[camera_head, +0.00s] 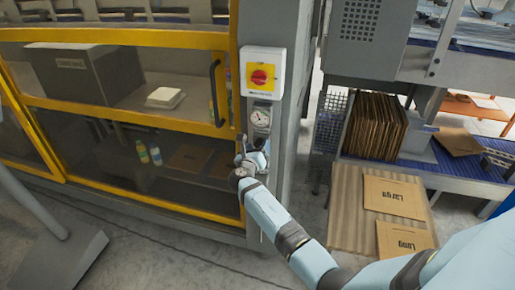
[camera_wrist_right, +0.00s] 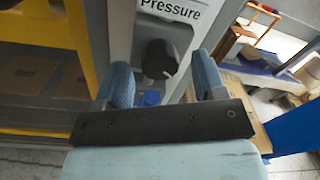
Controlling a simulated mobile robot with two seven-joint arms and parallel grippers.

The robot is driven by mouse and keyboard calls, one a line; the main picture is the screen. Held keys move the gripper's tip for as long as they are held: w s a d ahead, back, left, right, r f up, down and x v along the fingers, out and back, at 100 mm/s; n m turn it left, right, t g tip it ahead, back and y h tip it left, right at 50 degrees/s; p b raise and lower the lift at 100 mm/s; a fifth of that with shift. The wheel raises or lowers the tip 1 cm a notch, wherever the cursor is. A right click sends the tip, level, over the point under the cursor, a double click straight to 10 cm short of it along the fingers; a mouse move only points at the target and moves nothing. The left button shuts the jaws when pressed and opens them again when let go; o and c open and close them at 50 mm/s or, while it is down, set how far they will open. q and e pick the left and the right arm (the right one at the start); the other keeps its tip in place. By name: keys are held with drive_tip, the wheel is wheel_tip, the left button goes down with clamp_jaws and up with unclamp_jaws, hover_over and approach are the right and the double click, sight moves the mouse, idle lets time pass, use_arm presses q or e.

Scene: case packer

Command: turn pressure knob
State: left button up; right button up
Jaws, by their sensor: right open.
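The pressure knob (camera_wrist_right: 157,60) is black and round, on a grey panel under a "Pressure" label (camera_wrist_right: 171,9) in the right wrist view. My right gripper (camera_wrist_right: 164,78) is open, with one blue-padded finger on each side of the knob's lower area in that view; whether it touches the knob I cannot tell. In the head view my right gripper (camera_head: 252,153) is at the grey post, just below a round pressure gauge (camera_head: 261,118). The knob is hidden behind the gripper and wrist there. My left gripper is not in view.
A red emergency button (camera_head: 261,76) on a yellow and white box sits above the gauge. A yellow-framed door with a black handle (camera_head: 217,93) is left of the post. Flattened cardboard (camera_head: 373,124) and a blue conveyor (camera_head: 459,183) are at the right.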

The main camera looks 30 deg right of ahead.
drive_tip(key=c, duration=0.9)
drive_tip(key=shift+m, duration=0.3)
drive_tip(key=m+b, duration=0.1)
drive_tip(key=m, duration=0.3)
drive_tip(key=shift+m+y+b, duration=0.3)
drive_tip(key=shift+m+b, duration=0.65)
drive_tip(key=shift+m, duration=0.95)
drive_tip(key=o, duration=0.9)
